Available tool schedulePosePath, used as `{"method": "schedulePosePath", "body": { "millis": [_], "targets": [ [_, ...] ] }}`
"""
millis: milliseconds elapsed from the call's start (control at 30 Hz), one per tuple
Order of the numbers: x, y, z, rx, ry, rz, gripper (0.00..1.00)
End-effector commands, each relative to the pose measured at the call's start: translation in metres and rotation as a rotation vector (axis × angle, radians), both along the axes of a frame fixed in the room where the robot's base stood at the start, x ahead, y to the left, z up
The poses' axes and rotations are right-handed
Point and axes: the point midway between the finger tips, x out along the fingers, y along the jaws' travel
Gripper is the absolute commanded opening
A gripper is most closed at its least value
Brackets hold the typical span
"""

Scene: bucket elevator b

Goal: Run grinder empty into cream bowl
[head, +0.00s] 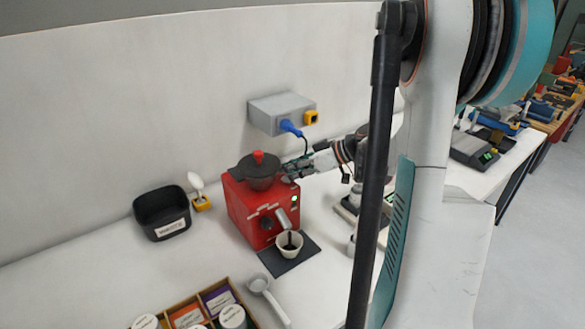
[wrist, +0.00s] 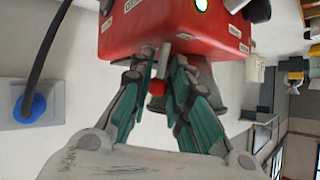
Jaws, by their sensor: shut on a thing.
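The red grinder (head: 252,211) stands on the white counter by the wall, with a dark lidded hopper (head: 258,175) on top. A green light (head: 295,199) glows on it, also seen in the wrist view (wrist: 201,5). The cream bowl (head: 290,251) stands upright under the spout (head: 282,218) on a dark mat, with something dark inside. My gripper (head: 292,171) is at the grinder's upper right side. In the wrist view its teal fingers (wrist: 163,84) are around a small metal lever with a red knob (wrist: 157,88); the exact contact is partly hidden.
A grey wall box (head: 278,113) holds a blue plug (head: 290,128) with a dark cord running down near my gripper. A scoop (head: 266,292) and a wooden tray of tins (head: 250,319) lie in front.

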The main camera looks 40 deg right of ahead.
Motion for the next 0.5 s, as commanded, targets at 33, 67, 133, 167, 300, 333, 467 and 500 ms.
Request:
{"method": "schedulePosePath", "body": {
  "millis": [33,67,133,167,300,333,467,500],
  "targets": [
    [0.0014,0.0002,0.0009,0.001,0.013,0.000,0.00],
    [0.0018,0.0001,0.0008,0.001,0.019,0.000,0.00],
    [0.0024,0.0000,0.0006,0.001,0.030,-0.001,0.00],
    [0.0025,0.0000,0.0005,0.001,0.033,-0.001,0.00],
    [0.0029,-0.0001,0.0001,0.001,0.042,-0.001,0.00],
    [0.0029,-0.0002,0.0000,0.001,0.042,-0.001,0.00],
    [0.0031,-0.0002,0.0001,0.002,0.041,-0.002,0.00],
    [0.0031,-0.0002,0.0001,0.002,0.041,-0.002,0.00]
  ]
}}
